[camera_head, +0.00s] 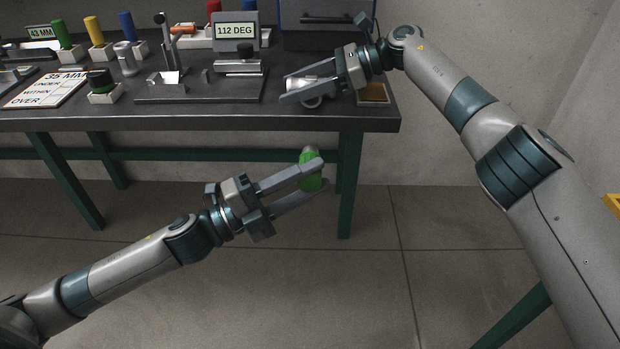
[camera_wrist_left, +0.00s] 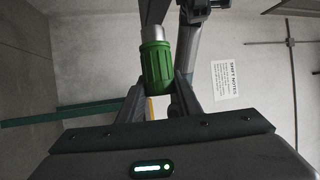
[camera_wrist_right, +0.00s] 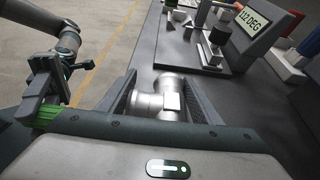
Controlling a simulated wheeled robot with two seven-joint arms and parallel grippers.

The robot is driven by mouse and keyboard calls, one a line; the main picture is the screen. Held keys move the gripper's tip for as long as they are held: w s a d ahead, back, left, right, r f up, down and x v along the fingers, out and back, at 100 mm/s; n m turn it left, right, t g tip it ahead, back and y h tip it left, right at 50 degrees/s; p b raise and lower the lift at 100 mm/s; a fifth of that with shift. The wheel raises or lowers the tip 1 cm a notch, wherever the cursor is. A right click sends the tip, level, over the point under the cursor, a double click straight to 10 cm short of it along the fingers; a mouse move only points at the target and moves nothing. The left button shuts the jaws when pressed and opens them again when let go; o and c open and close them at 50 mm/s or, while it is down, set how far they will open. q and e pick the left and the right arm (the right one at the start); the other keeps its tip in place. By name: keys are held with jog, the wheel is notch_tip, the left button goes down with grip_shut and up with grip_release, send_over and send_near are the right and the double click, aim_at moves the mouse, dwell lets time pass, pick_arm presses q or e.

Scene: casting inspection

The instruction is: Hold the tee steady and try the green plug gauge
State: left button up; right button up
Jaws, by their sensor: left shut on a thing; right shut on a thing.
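The green plug gauge (camera_head: 309,172) is between the fingers of my left gripper (camera_head: 322,174), which is shut on it in front of the bench, lower than the bench top in the picture. In the left wrist view the plug gauge (camera_wrist_left: 156,65) shows a ribbed green handle and a silver end pointing up the picture. The silver tee (camera_head: 312,86) is near the bench's right end, with my right gripper (camera_head: 286,86) shut on it. The right wrist view shows the tee (camera_wrist_right: 158,98) between both fingers. I cannot tell whether it touches the bench. Gauge and tee are apart.
The dark bench (camera_head: 200,117) carries a fixture with a 112 DEG display (camera_head: 235,30), a 35 MM card (camera_head: 50,88) and a green-and-black piece in a white block (camera_head: 104,98). A shallow tray (camera_head: 373,97) lies at the right end.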

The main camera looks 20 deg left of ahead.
jog(key=shift+f, duration=0.2)
jog(key=o, duration=1.7)
jog(key=shift+r, duration=0.15)
jog(key=shift+w+d, duration=0.1)
jog(key=shift+d, duration=0.1)
jog(key=v, duration=1.1)
jog(key=shift+d+r, duration=0.1)
jog(key=shift+d, duration=0.1)
